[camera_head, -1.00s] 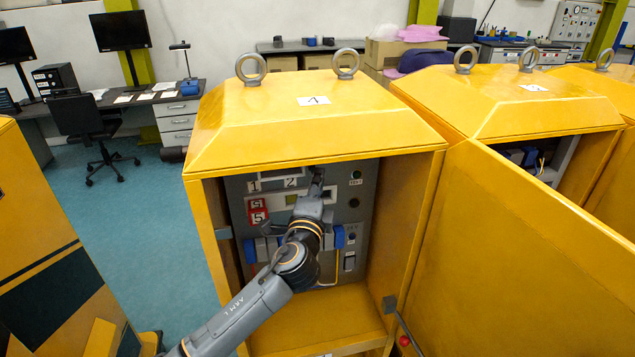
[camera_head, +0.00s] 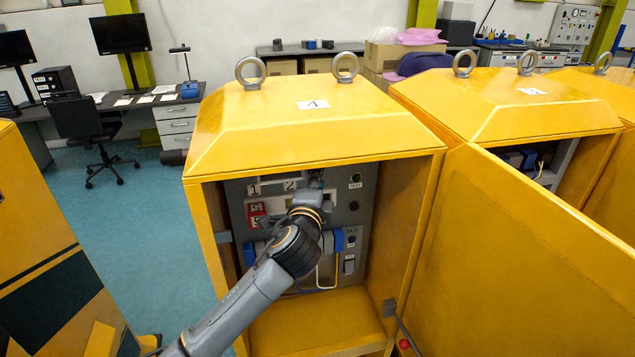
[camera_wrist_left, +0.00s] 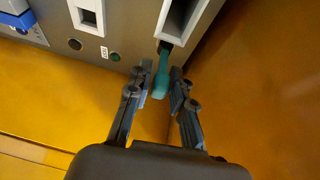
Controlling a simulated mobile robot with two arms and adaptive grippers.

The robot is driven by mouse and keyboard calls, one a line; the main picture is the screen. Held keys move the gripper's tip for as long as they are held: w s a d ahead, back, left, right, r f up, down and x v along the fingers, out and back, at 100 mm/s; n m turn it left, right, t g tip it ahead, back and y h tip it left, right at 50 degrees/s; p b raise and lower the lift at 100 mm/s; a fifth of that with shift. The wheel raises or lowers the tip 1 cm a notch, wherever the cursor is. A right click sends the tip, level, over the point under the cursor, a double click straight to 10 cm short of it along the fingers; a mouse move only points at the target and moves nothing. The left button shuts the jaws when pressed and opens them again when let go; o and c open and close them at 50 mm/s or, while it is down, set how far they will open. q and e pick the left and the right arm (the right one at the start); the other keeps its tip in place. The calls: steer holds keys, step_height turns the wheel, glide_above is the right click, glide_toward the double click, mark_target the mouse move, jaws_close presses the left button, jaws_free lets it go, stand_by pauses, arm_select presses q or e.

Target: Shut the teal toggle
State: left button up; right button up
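The teal toggle (camera_wrist_left: 160,82) shows in the left wrist view, sticking out from the lower end of a light-framed slot (camera_wrist_left: 185,22) on the grey panel. My left gripper (camera_wrist_left: 162,77) has its two dark fingers on either side of the toggle, with narrow gaps beside it. The fingers look open, and I see no clear contact. In the head view my left gripper reaches into the open yellow cabinet (camera_head: 305,140) at the upper part of the panel; its fingertips and the toggle are hidden there. My right gripper is not in view.
The cabinet's yellow side walls stand close around the arm. The grey panel (camera_head: 363,205) carries number labels, a red display (camera_head: 256,210), blue-ended parts and a looped cable. An open yellow door (camera_head: 520,250) stands at the right.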

arm_select(q)
steer(key=shift+o, duration=0.6)
steer(key=s, duration=1.2)
steer(key=shift+a+r, duration=0.3)
steer(key=shift+a, duration=0.15)
steer(key=shift+w, duration=0.1)
